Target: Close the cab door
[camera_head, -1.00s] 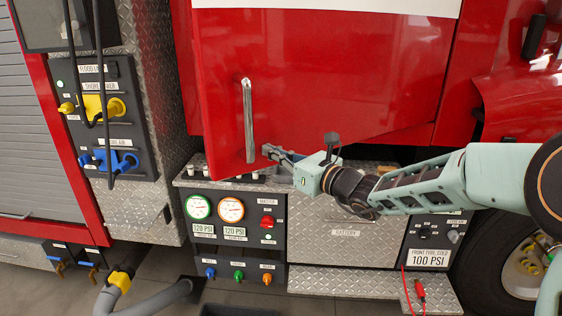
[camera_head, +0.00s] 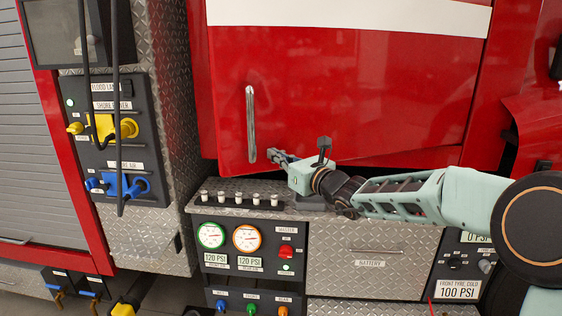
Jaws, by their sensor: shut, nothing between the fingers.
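The red cab door (camera_head: 345,95) with a white band across it fills the upper middle of the head view. Its free left edge stands out from the cab frame, so it looks slightly ajar. A vertical silver handle (camera_head: 251,125) is near that edge. My gripper (camera_head: 272,155) is shut and empty at the door's lower left part, just right of the handle's lower end. Its fingertips are at or very near the door's surface; I cannot tell whether they touch.
Below the door, a diamond-plate ledge (camera_head: 225,187) carries a row of small switches. Under it is a gauge panel (camera_head: 232,263) and a battery cover (camera_head: 360,270). At left, black cables hang before a panel with yellow and blue plugs (camera_head: 122,186).

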